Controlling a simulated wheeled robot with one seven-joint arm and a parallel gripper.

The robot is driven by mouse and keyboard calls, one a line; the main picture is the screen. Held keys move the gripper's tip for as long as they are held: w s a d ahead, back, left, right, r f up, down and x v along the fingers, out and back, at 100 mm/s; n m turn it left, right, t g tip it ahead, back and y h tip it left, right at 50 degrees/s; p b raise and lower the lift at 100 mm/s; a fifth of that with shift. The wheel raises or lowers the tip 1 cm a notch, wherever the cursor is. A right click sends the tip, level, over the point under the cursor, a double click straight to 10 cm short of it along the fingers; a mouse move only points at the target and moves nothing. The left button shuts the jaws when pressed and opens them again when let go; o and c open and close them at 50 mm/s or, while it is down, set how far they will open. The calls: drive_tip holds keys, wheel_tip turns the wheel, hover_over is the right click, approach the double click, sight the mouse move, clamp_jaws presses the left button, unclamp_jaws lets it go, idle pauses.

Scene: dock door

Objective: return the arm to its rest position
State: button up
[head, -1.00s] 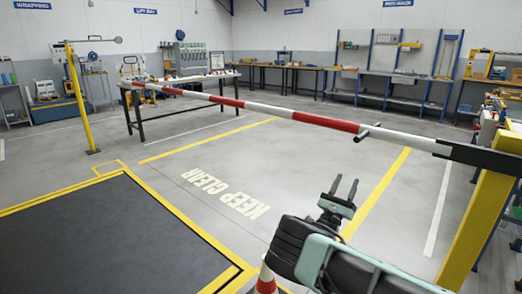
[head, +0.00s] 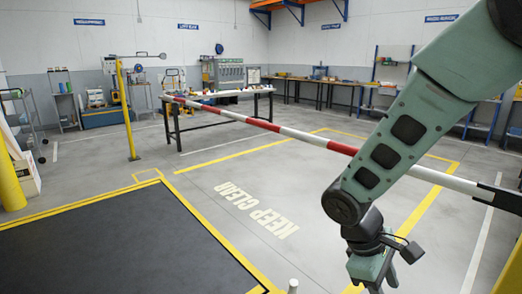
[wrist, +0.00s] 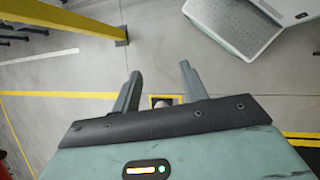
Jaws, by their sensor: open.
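My arm (head: 405,130) comes in from the upper right of the head view, in front of the red and white barrier. The gripper is clear of the floor and holds nothing.
The red and white barrier (head: 285,130) spans the bay, passing behind my arm. A yellow post (head: 128,110) stands at its far end. A workbench (head: 222,97) is behind. The dark floor plate (head: 110,250) and KEEP CLEAR floor area are empty.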

drive_tip(key=s+a+r+t+y+p, duration=0.1)
drive_tip(key=s+a+r+y, duration=0.2)
drive_tip(key=s, duration=0.4)
drive_tip(key=s+a+r+m+t+y+p, duration=0.1)
drive_tip(key=s+a+r+y, duration=0.1)
drive_tip(key=s+a+r, duration=0.4)
drive_tip(key=shift+s+a+r+m+y+p, duration=0.2)
drive_tip(key=shift+s+r+m+y+p, duration=0.15)
drive_tip(key=shift+s+r, duration=0.7)
drive_tip(key=shift+s+f, duration=0.15)
